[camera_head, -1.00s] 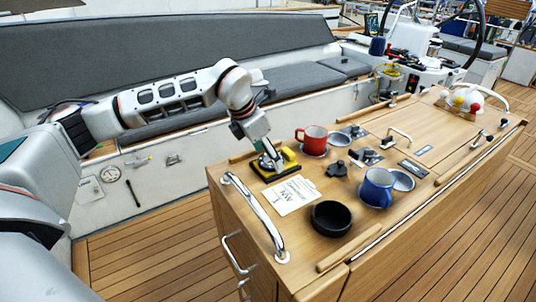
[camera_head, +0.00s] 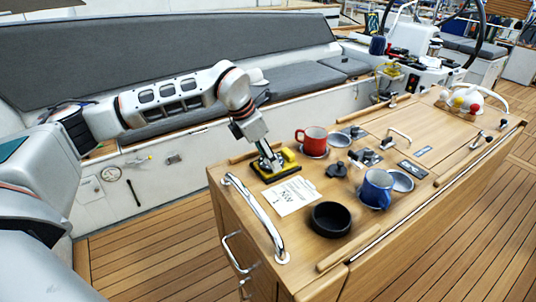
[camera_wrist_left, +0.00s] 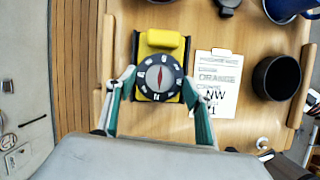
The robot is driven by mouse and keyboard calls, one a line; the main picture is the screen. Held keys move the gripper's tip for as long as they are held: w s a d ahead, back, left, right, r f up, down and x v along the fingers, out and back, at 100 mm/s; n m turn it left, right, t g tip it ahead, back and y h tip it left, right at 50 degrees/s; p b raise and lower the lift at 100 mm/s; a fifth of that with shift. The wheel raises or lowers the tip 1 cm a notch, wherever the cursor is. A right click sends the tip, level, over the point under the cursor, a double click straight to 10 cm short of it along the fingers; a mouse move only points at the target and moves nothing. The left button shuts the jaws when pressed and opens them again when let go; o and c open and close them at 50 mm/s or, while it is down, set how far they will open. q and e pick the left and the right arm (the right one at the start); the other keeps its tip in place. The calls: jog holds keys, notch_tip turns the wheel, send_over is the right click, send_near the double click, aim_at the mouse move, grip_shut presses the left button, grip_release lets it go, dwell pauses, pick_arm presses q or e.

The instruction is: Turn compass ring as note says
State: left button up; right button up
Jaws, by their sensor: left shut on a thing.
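The compass (camera_wrist_left: 160,77) has a dark ring with white letters, a pale dial and a red needle, on a yellow and black base (camera_wrist_left: 162,41). It sits on the wooden table's near left part, also in the head view (camera_head: 280,168). My left gripper (camera_wrist_left: 158,84) is shut on the ring, one finger on each side. My right gripper is not in view.
A black bowl (camera_head: 331,219), a blue mug (camera_head: 376,188), a red mug (camera_head: 313,141) and a small dark knob-like item (camera_head: 337,169) stand on the table (camera_head: 420,200). A chrome rail (camera_head: 255,215) runs along its left end. A white teapot-like item (camera_head: 465,98) stands at the far end.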

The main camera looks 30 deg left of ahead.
pick_arm(q)
jog(key=shift+w+a+m+h+p, duration=0.1)
jog(key=shift+m+h+p, duration=0.25)
jog(key=shift+m, duration=0.35)
jog(key=shift+w+m+g+h, duration=0.1)
jog(key=shift+m+g+h, duration=0.4)
jog(key=shift+m, duration=0.7)
jog(key=shift+w+a+m+g, duration=0.15)
jog(key=shift+m+g, duration=0.55)
jog(key=shift+m, duration=1)
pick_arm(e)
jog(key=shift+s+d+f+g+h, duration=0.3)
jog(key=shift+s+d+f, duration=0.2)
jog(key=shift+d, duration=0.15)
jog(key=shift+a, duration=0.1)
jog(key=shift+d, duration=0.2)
pick_arm(q)
jog(key=o, duration=1.1)
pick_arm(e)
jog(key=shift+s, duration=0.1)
